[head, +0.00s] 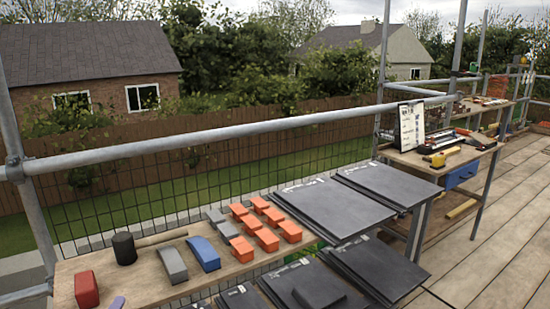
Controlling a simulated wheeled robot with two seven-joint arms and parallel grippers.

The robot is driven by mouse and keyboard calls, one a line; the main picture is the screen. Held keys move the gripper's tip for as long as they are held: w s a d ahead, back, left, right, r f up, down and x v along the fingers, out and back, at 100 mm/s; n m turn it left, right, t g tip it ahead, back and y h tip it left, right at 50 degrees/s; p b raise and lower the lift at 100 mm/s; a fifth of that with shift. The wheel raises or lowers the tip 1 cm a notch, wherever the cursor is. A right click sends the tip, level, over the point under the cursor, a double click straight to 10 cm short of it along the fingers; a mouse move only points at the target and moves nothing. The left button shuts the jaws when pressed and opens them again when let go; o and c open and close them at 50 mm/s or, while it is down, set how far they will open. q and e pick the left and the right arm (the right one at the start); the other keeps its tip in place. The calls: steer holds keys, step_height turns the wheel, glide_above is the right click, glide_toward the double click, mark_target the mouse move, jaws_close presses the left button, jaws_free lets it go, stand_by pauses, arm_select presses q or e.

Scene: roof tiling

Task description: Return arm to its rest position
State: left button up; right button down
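Neither of my arms nor grippers shows in the head view. A wooden bench top (138,262) lies at the lower left. On it are a black-headed mallet (124,248), several orange blocks (267,239), a grey block (172,264), a blue block (203,253) and a red block (86,289). Smaller grey pieces (222,225) lie beside the orange ones. Flat dark roof tiles (335,208) lie in stacks to the right of the bench top, and more dark tiles (305,287) lie in front at the bottom edge.
A scaffold rail (230,134) with mesh runs behind the bench. A workbench (450,168) with tools, a yellow-handled tool (440,157) and a blue drawer (460,176) stands at the right. The plank deck (500,240) is clear at the lower right.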

arm_select(q)
steer(key=s+d+f+m+g+h+p, duration=0.2)
steer(key=s+d+f+m+g, duration=0.15)
steer(key=f, duration=0.45)
steer(key=s+d+f+m+g+h+p, duration=0.1)
steer(key=s+d+f+m+g+p, duration=0.25)
steer(key=f, duration=0.55)
steer(key=s+d+f+m+g+h+p, duration=0.2)
steer(key=s+d, duration=0.6)
steer(key=d, duration=0.5)
steer(key=s+d+f+m+g+h+p, duration=0.2)
steer(key=s+d+m+g+p, duration=0.2)
steer(key=d, duration=0.9)
steer(key=s+m+g, duration=0.2)
steer(key=s+m, duration=0.1)
steer(key=s, duration=0.1)
steer(key=shift+d+f+m+g+h, duration=0.3)
